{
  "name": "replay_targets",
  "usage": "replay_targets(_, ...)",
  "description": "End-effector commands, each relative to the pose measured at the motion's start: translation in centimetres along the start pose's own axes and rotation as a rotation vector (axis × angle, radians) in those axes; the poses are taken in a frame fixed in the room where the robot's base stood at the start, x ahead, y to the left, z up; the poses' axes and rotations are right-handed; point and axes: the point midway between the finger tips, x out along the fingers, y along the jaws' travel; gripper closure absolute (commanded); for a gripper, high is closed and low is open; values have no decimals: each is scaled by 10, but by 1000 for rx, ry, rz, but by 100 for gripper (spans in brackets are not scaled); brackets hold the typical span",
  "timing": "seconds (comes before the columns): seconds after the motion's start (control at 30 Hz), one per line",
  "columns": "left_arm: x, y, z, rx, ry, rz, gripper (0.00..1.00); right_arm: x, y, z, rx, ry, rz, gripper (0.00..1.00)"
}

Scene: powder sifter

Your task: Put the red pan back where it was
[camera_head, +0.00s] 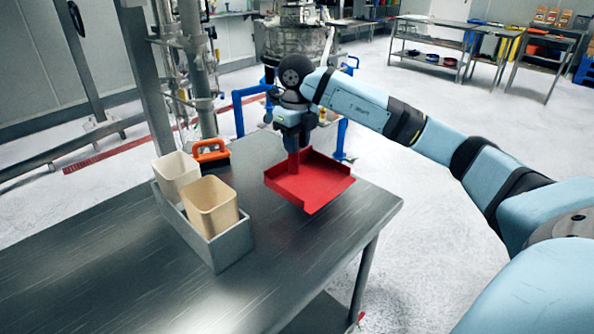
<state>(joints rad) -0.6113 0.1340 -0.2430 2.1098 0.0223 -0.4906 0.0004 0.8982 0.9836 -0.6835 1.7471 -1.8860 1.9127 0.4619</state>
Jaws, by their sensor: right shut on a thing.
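The red pan (312,186) is a shallow square tray with raised sides at the right end of the metal table (130,262). My right gripper (294,148) comes down over the pan's far left side and is shut on its upright red handle part. The fingertips are partly hidden against the pan. The pan looks roughly level, at or just above the table top; I cannot tell whether it touches. My left gripper is not in view.
A grey bin (227,246) with two beige containers (211,206) (176,172) stands left of the pan. An orange-handled tool (210,152) lies behind it. Metal frame posts and a machine (303,42) stand beyond the table. The table's front left is clear.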

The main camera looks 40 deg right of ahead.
Motion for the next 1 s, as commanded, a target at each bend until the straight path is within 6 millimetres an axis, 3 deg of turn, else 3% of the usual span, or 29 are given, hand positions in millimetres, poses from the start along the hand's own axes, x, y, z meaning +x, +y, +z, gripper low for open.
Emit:
replay_targets(0.1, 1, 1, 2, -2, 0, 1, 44, 21, 0, 0, 0, 2, 1, 100)
replay_targets(0.33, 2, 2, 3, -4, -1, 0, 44, 37, 0, 0, 1, 1, 0, 100)
replay_targets(0.57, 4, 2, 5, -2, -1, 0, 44, 70, 0, 0, 1, 1, 1, 100)
replay_targets(0.97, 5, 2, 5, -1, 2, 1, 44, 76, 0, 0, 0, -1, 0, 100)
replay_targets(1.0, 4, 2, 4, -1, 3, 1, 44, 76, 0, 0, 0, -1, 0, 69)
